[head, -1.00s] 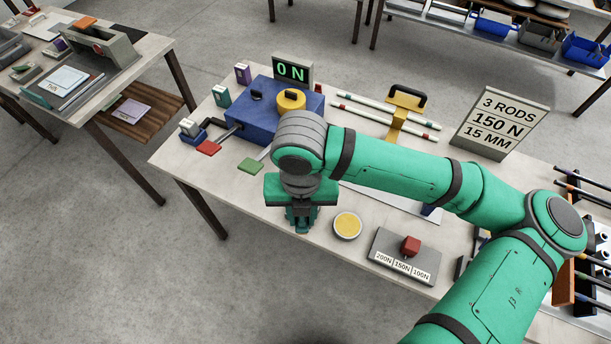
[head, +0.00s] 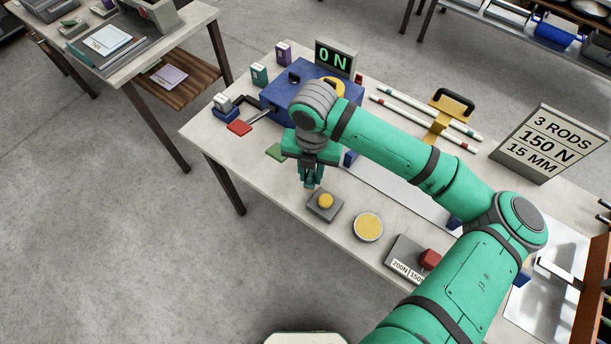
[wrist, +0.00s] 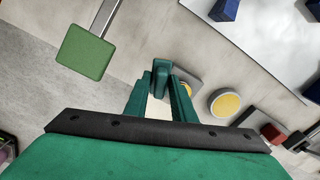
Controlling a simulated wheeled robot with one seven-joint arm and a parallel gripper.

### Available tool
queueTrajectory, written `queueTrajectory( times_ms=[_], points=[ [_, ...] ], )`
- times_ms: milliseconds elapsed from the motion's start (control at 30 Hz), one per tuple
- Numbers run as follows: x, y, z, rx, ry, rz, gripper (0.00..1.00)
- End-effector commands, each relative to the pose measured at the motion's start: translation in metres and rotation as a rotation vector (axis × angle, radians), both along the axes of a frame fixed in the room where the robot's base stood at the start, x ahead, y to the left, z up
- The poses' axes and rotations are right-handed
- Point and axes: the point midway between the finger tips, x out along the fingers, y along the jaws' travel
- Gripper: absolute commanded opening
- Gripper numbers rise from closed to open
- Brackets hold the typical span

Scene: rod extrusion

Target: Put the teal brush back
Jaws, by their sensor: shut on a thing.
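My gripper (head: 311,182) is above the front part of the table, shut on a small teal piece. In the wrist view that piece (wrist: 160,76) shows upright between the fingertips (wrist: 161,92); I take it to be the teal brush, though its bristles cannot be made out. The grip is just behind and above a grey box with a yellow button (head: 325,203), which the gripper partly covers in the wrist view. Whether the brush touches anything below is hard to tell.
A round yellow dish (head: 368,227) lies right of the button box. A green paddle (head: 275,152) and a red paddle (head: 239,128) stick out by the blue machine (head: 285,92). A sign (head: 546,142) stands at right. The table's front left is bare.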

Motion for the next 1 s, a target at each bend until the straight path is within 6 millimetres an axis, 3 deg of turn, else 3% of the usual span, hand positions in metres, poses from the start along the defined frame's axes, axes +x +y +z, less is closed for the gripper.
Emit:
queueTrajectory(
  times_ms=[367, 600, 1000],
  points=[
    [0.018, 0.015, -0.025, 0.001, 0.000, 0.008, 0.05],
    [0.020, 0.015, -0.056, 0.001, 0.002, 0.004, 0.05],
    [0.020, 0.012, -0.061, 0.001, -0.001, 0.001, 0.05]
  ],
)
